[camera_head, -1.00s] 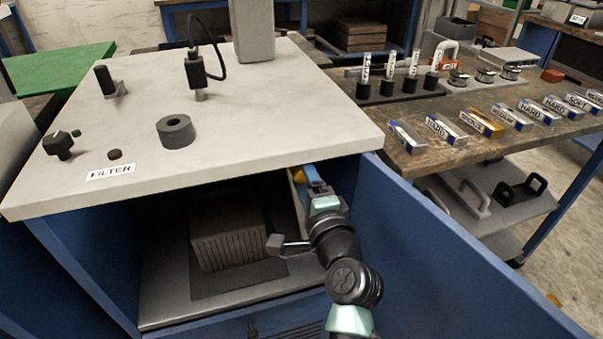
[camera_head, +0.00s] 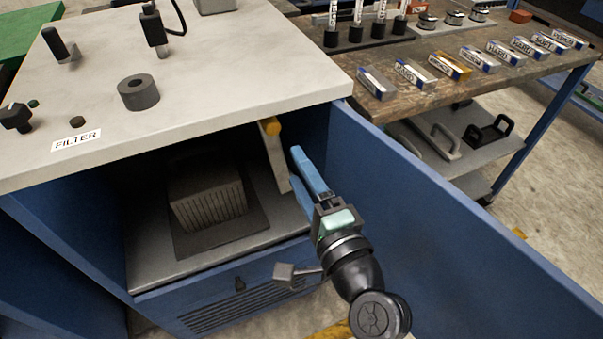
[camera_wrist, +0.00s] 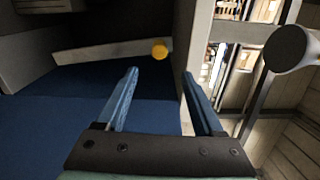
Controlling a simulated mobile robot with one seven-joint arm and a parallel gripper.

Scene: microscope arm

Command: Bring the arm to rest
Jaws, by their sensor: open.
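My gripper (camera_head: 295,166) is open, with two blue fingers and nothing between them. It is just outside the front of the open blue cabinet, between the opening and the open door (camera_head: 420,235). In the wrist view its fingers (camera_wrist: 160,74) are spread apart. A pale lever with a yellow-orange knob (camera_head: 272,128) hangs at the upper right of the cabinet opening. The knob also shows in the wrist view (camera_wrist: 159,50), just beyond the fingertips and seemingly apart from them.
Inside the cabinet a ribbed grey block (camera_head: 207,200) sits on a dark mat. The worktop (camera_head: 220,75) above carries a grey ring (camera_head: 138,93) and a FILTER label (camera_head: 76,140). A wooden table (camera_head: 450,88) with labelled boxes stands behind the door.

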